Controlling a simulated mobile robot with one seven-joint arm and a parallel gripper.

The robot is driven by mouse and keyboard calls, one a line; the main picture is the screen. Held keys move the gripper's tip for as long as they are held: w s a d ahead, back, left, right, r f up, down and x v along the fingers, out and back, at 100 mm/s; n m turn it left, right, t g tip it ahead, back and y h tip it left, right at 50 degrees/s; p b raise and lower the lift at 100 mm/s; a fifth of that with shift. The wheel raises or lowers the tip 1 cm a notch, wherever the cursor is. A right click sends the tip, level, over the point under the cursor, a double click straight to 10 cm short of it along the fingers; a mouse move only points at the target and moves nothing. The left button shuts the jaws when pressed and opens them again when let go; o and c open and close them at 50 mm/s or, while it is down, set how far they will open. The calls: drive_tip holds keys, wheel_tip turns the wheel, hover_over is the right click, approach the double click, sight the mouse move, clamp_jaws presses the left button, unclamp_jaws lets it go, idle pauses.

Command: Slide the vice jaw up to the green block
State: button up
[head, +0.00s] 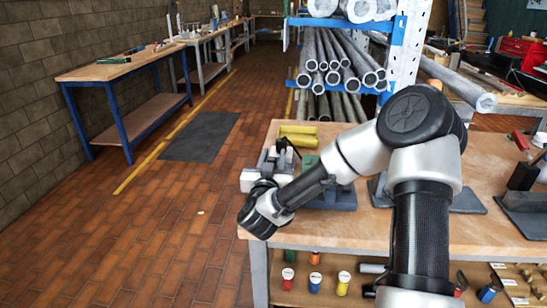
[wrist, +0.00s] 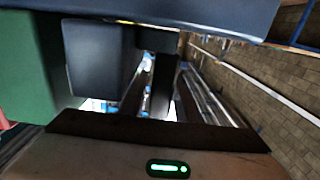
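The green block (head: 309,162) stands on the bench vice (head: 335,197) in the head view. In the wrist view the green block (wrist: 25,65) fills the left edge, close to the camera. A dark grey block-like part, apparently the vice jaw (wrist: 95,58), is right of it; whether they touch is unclear. My gripper (head: 278,160) is at the left end of the vice, partly hidden by my wrist. In the wrist view a dark upright finger of my gripper (wrist: 163,88) stands right of the jaw. The other finger and any contact cannot be made out.
Yellow pieces (head: 298,136) lie behind the vice on the wooden bench (head: 375,237). A rack of grey pipes (head: 338,62) stands behind the bench. Dark plates and tools lie to the right. Coloured cylinders (head: 315,282) stand on the lower shelf.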

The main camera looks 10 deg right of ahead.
sight(288, 167)
drive_tip(key=c, duration=0.6)
drive_tip(key=shift+s+d+f+b, duration=0.15)
drive_tip(key=shift+d+f+b, duration=0.05)
drive_tip(key=shift+d+b, duration=0.1)
drive_tip(key=shift+c, duration=0.2)
drive_tip(key=shift+s+d+f+b, duration=0.1)
drive_tip(key=shift+s+d+b, duration=0.15)
drive_tip(key=shift+d, duration=0.4)
drive_tip(key=shift+s+d+b, duration=0.2)
drive_tip(key=shift+d+b, duration=0.05)
drive_tip(key=shift+d, duration=0.8)
drive_tip(key=o, duration=1)
drive_tip(key=shift+s+d+r, duration=0.1)
drive_tip(key=shift+d+r, duration=0.05)
drive_tip(key=shift+r, duration=0.05)
drive_tip(key=shift+c, duration=0.2)
drive_tip(key=shift+s+a, duration=0.1)
drive_tip(key=shift+a, duration=0.1)
